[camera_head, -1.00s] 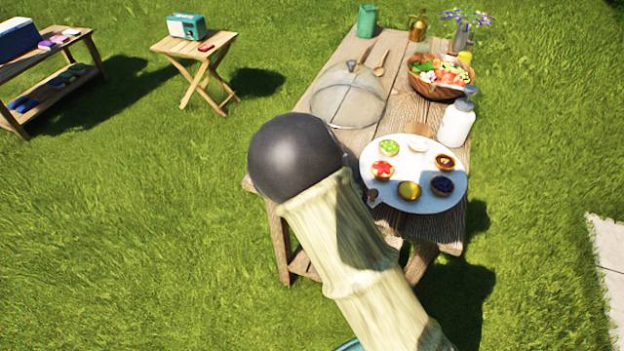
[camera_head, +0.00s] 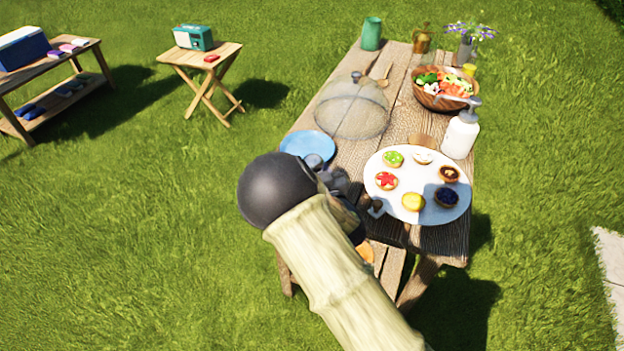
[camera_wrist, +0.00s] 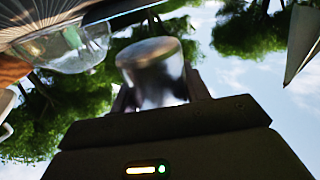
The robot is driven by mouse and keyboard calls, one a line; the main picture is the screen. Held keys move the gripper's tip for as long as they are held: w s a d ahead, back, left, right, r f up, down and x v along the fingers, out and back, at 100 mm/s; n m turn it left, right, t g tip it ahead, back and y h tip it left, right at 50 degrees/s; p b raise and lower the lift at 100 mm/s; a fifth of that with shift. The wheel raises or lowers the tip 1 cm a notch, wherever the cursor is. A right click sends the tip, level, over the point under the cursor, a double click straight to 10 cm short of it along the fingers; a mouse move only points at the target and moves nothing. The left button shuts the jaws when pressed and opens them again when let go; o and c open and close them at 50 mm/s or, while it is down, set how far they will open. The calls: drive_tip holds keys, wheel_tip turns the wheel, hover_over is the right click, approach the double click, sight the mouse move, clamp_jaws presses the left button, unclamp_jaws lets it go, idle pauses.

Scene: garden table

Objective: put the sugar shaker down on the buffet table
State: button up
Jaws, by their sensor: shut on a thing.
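The sugar shaker, a shiny cylinder with a pale rounded end, shows in the wrist view (camera_wrist: 152,70) between the fingers of my gripper (camera_wrist: 158,88), which is shut on it. In the head view a small grey top, probably the shaker's (camera_head: 314,161), shows at the front edge of the blue plate. My gripper (camera_head: 336,182) is mostly hidden there behind my arm, over the near left end of the wooden buffet table (camera_head: 410,120). I cannot tell whether the shaker touches the table.
A white platter of tarts (camera_head: 416,202) lies right of my gripper. A blue plate (camera_head: 308,144) and a mesh dome (camera_head: 352,108) are behind it. A white bottle (camera_head: 461,135) and a salad bowl (camera_head: 442,100) stand farther right. Bare planks show between dome and platter.

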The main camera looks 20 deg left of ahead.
drive_tip(key=shift+w+d+f, duration=0.15)
drive_tip(key=shift+f, duration=1.95)
drive_tip(key=shift+f+b, duration=0.15)
drive_tip(key=shift+b, duration=0.15)
drive_tip(key=o, duration=1.1)
drive_tip(key=shift+c, duration=0.2)
drive_tip(key=shift+r, duration=0.2)
drive_tip(key=v, duration=1.2)
drive_tip(key=shift+b, duration=0.4)
